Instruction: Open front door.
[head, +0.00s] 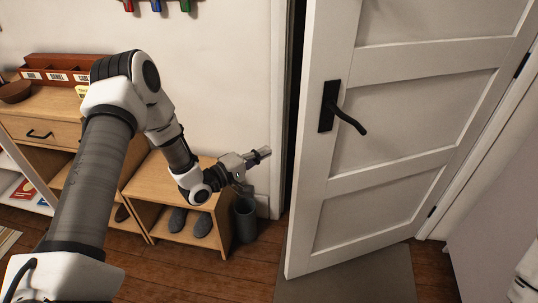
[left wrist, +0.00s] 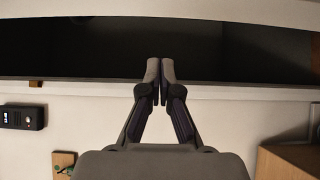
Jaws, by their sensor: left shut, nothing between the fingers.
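The white panelled front door (head: 390,130) stands ajar in the head view, hinged on its right side. A dark gap shows between its left edge and the door frame (head: 278,100). Its black lever handle (head: 345,115) points right and tilts downward. My left gripper (head: 264,155) is left of the door edge, in front of the wall and frame, apart from the handle. Its fingers are shut and empty. In the left wrist view the closed fingertips (left wrist: 160,70) lie against a dark band, seemingly the doorway gap. My right gripper is not in view.
A wooden shoe bench (head: 175,225) with grey slippers and a dark bin (head: 244,220) stand below my left arm. A drawer unit (head: 40,130) is at the left. A grey mat (head: 350,275) lies under the door. A black wall device (left wrist: 22,116) shows in the wrist view.

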